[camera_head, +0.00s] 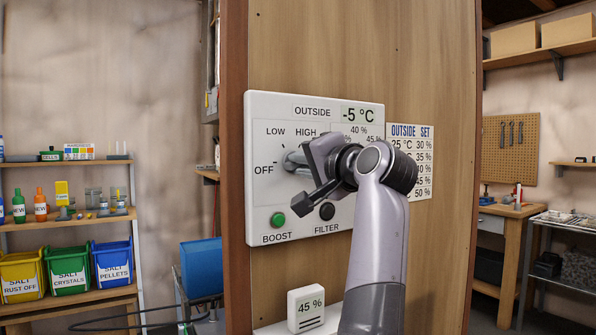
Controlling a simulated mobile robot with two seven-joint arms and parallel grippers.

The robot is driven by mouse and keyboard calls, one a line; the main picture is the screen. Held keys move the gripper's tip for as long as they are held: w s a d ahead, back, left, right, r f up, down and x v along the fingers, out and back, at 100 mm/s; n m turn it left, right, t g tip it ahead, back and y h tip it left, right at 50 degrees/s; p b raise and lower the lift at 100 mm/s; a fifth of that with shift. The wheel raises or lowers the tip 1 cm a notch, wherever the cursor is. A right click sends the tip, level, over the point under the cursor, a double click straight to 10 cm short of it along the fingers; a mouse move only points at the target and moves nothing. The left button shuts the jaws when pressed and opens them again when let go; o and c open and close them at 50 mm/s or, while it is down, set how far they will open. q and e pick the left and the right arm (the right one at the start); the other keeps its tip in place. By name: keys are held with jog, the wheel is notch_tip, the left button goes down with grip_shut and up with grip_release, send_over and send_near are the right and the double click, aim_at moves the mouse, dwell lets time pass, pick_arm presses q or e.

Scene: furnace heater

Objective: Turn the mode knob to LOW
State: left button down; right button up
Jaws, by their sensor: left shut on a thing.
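The white control panel (262,215) is on a wooden post, with OFF, LOW and HIGH printed around the mode knob (292,160). My left gripper (303,172) is at the panel's left half, shut on the mode knob. The gripper hides much of the knob, and I cannot tell for sure which mark it points to. My left arm reaches up from the bottom of the view. It hides part of the second dial, whose percent marks show around it. My right gripper is not in view.
A green BOOST button (278,219) and a dark FILTER button (327,211) sit just below the gripper. A setting chart (424,180) is beside the panel. A small white 45 % meter (306,309) stands below. Shelves (70,225) stand at the left, a workbench (508,210) at the right.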

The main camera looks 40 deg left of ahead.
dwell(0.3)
pick_arm(q)
jog(key=n+b, duration=0.1)
jog(key=n, duration=0.3)
jog(key=shift+n, duration=0.3)
jog(key=c, duration=1)
grip_release()
